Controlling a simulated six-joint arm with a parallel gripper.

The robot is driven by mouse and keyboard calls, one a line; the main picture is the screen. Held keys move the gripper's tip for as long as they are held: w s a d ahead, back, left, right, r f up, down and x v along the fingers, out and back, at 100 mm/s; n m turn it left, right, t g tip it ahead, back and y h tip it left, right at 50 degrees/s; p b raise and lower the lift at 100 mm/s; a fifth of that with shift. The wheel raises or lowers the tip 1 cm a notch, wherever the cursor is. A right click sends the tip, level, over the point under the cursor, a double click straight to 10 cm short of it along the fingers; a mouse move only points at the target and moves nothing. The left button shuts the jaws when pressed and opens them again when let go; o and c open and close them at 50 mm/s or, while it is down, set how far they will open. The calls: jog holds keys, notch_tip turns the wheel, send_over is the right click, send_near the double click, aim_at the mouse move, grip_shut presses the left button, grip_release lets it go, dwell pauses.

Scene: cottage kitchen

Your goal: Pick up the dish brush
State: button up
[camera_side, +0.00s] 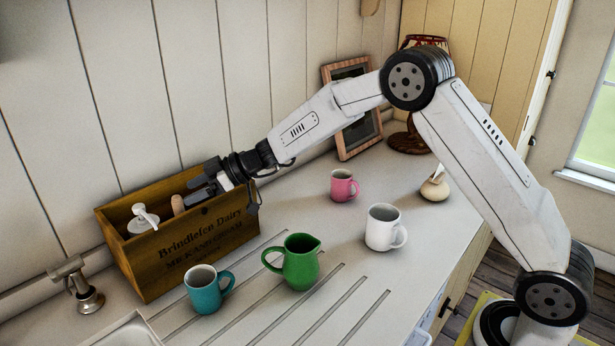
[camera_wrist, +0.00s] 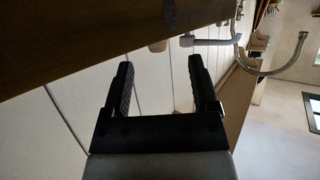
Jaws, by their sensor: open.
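A wooden crate (camera_side: 190,243) with dark lettering stands against the back wall. A rounded light-brown handle end (camera_side: 178,204) sticks up out of it, probably the dish brush; its lower part is hidden inside. In the wrist view a small light-brown end (camera_wrist: 158,46) shows past the crate's wood (camera_wrist: 80,38). My gripper (camera_side: 192,189) is over the crate's right part, its fingers pointing left toward the handle end. In the wrist view my gripper (camera_wrist: 160,65) is open, with nothing held between its fingers.
A white pump bottle (camera_side: 144,218) stands in the crate left of the handle. A teal mug (camera_side: 203,291), a green jug (camera_side: 300,263), a white mug (camera_side: 382,229) and a pink mug (camera_side: 342,186) stand on the counter. A tap (camera_side: 88,297) is at left.

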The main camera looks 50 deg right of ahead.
aim_at(175, 196)
jog(key=shift+x, duration=2.6)
jog(key=shift+w+d, duration=0.1)
grip_shut()
